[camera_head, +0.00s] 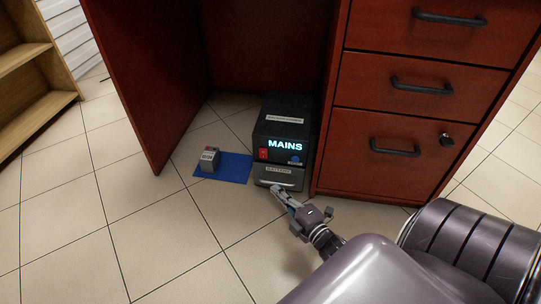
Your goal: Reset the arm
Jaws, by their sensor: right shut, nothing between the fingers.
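My right arm reaches in from the lower right. My right gripper (279,194) is shut and empty, just in front of the lower drawer of a black power unit (283,125). I cannot tell whether the fingertips touch the drawer front. The unit has a lit "MAINS" display, a red switch (263,154) and a blue button (295,160). The drawer (279,177) below carries a label and looks shut. A small grey battery-like block (209,160) stands on a blue mat (236,168) left of the unit. My left gripper is not in view.
The unit stands on the tiled floor under a red-brown desk. The desk's side panel (130,70) is at left and its drawer column (400,110) at right. A wooden shelf (35,60) stands at the far left. The floor (130,230) at front left is clear.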

